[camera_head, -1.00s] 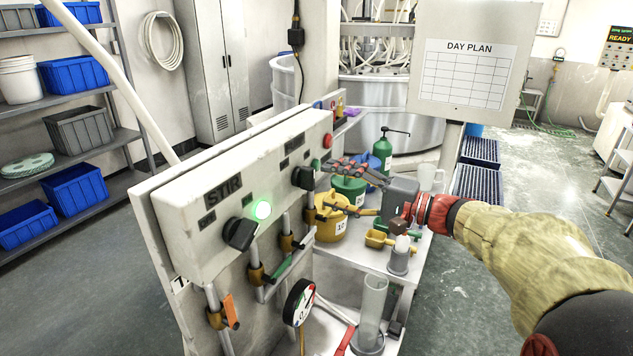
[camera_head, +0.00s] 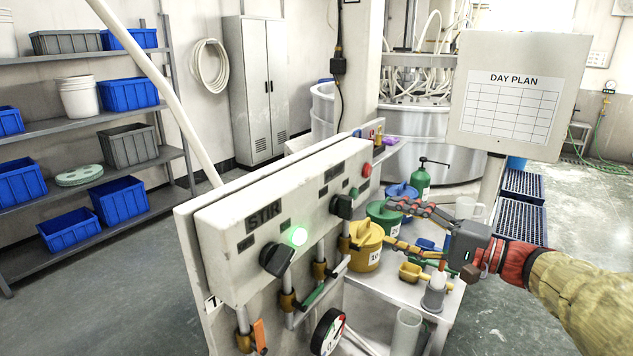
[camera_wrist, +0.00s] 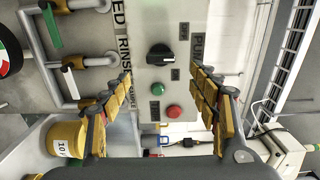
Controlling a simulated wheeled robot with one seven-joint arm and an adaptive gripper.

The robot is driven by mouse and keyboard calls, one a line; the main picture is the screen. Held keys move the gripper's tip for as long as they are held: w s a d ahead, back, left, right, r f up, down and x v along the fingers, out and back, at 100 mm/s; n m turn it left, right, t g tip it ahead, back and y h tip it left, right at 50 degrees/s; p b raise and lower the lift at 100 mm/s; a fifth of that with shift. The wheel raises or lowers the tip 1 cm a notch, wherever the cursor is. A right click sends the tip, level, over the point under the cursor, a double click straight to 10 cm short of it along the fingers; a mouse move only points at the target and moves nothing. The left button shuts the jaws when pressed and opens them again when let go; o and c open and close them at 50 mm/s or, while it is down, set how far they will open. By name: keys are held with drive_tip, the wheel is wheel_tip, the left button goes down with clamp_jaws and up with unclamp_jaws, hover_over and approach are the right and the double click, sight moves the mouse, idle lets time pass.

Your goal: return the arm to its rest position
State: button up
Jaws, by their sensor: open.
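My gripper (camera_head: 392,226) is open and empty at the right of the head view, its two fingers spread toward the control panel (camera_head: 222,262). The arm reaches in from the right edge in a tan sleeve. In the wrist view the fingers (camera_wrist: 168,105) stand apart, with a black knob (camera_wrist: 160,55), a green button (camera_wrist: 159,89) and a red button (camera_wrist: 174,111) of the panel showing between them. Nothing is between the fingertips. In the head view the upper finger is close to the panel's right knob (camera_head: 341,206); I cannot tell whether they touch.
A yellow pot (camera_head: 366,250), a green pot (camera_head: 384,222) and a green pump bottle (camera_head: 420,182) stand on the bench (camera_head: 385,284) below and behind the gripper. The day plan board (camera_head: 520,70) stands behind the arm. A shelf (camera_head: 130,176) with bins is far left.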

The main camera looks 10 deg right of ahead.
drive_tip(key=s+a+f+g+h, duration=0.1)
drive_tip(key=s+f+g+h, duration=0.3)
drive_tip(key=f, duration=0.5)
drive_tip(key=s+a+f+g+h, duration=0.2)
drive_tip(key=s+f+g, duration=0.1)
drive_tip(key=s+f, duration=0.5)
drive_tip(key=s+f+n+g+h+p, duration=0.2)
drive_tip(key=s+f+n+h, duration=0.15)
drive_tip(key=s+h, duration=0.45)
drive_tip(key=s+a+r+n+t+y+p, duration=0.1)
drive_tip(key=s+a+r+n, duration=0.3)
drive_tip(key=a+r+n, duration=0.1)
drive_tip(key=shift+r+t, duration=0.4)
drive_tip(key=shift+r, duration=0.35)
drive_tip(key=shift+s+a+n, duration=0.1)
drive_tip(key=shift+a+n, duration=0.1)
drive_tip(key=shift+n, duration=0.05)
